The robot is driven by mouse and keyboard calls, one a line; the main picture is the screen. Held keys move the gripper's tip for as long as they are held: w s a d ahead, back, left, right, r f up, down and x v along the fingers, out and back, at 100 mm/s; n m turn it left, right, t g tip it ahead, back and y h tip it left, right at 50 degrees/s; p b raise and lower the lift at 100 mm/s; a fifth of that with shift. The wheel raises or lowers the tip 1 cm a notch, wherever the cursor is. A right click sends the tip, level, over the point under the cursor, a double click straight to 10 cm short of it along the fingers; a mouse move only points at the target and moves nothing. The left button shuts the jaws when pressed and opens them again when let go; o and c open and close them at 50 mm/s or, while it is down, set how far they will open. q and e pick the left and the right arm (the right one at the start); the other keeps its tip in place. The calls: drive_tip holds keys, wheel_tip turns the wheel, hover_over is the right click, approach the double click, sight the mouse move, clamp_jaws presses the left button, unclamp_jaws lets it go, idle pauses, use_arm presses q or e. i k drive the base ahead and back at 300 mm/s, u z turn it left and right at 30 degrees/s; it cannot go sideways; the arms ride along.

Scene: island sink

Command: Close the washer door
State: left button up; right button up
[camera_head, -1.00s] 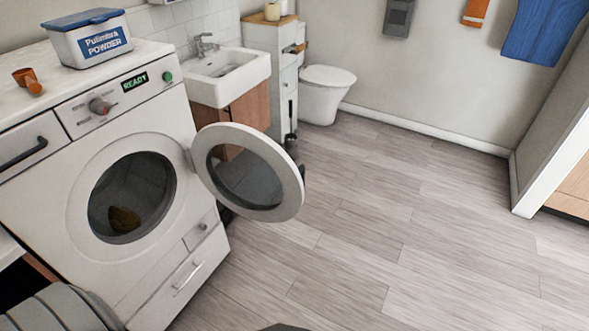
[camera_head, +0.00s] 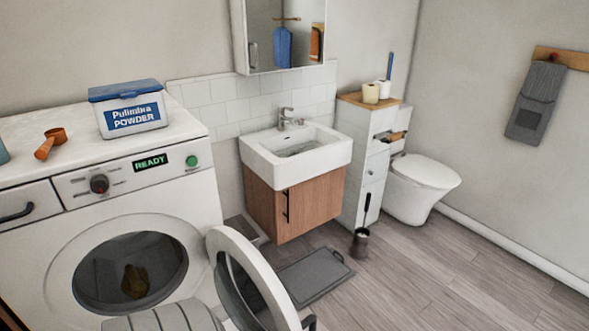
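The white washer (camera_head: 120,212) stands at the left, with a green READY display on its panel. Its round door (camera_head: 262,285) is open, swung out to the right on its hinge, with its lower part cut off by the picture's bottom edge. The drum opening (camera_head: 100,278) is uncovered, and a brownish-yellow item (camera_head: 135,281) lies inside. A grey ribbed part of my own body covers the bottom of the opening. Neither of my grippers is in view.
A blue-lidded powder box (camera_head: 129,110) and an orange scoop (camera_head: 50,143) sit on the washer's top. A sink cabinet (camera_head: 297,205), a grey scale-like mat (camera_head: 313,277), a toilet brush (camera_head: 361,238) and a toilet (camera_head: 420,187) stand to the right. The right floor is clear.

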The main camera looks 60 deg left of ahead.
sight(220, 241)
drive_tip(key=i, duration=1.95)
drive_tip(key=u, duration=4)
drive_tip(key=i, duration=0.5)
drive_tip(key=u, duration=1.8)
drive_tip(key=k, duration=0.55)
drive_tip(key=z, duration=0.3)
